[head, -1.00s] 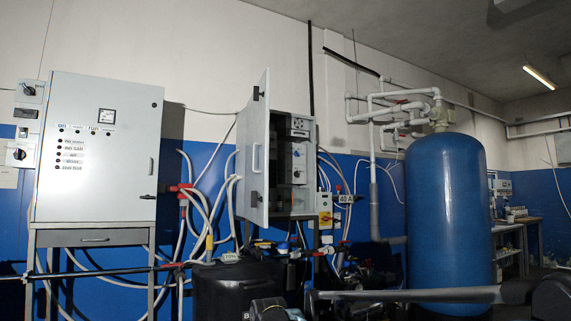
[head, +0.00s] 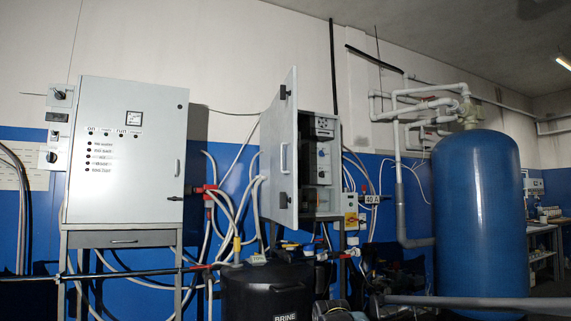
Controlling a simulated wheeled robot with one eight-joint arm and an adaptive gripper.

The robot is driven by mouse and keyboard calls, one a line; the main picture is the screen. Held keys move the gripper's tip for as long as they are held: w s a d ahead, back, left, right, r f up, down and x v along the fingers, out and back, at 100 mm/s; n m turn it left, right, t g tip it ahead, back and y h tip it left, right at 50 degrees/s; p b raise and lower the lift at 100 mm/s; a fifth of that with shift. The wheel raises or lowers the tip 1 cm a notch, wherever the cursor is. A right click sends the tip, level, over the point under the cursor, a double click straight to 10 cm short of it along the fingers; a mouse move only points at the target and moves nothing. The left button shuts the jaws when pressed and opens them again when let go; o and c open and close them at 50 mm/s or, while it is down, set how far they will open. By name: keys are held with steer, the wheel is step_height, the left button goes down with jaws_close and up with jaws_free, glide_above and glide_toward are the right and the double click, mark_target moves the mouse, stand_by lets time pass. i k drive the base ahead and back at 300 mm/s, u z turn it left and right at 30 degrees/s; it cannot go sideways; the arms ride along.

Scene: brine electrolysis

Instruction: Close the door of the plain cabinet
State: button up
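Through the opening I see switches and devices (head: 323,150) inside. My gripper is not in the view.
A larger shut cabinet (head: 125,155) with a gauge and buttons stands left on a frame. A black brine tank (head: 265,290) and pipes are below the open door. A tall blue tank (head: 480,215) stands right. Hoses (head: 235,215) hang between the cabinets.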

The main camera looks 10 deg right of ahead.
mark_target(284, 113)
steer(key=i, duration=0.95)
steer(key=u, duration=0.1)
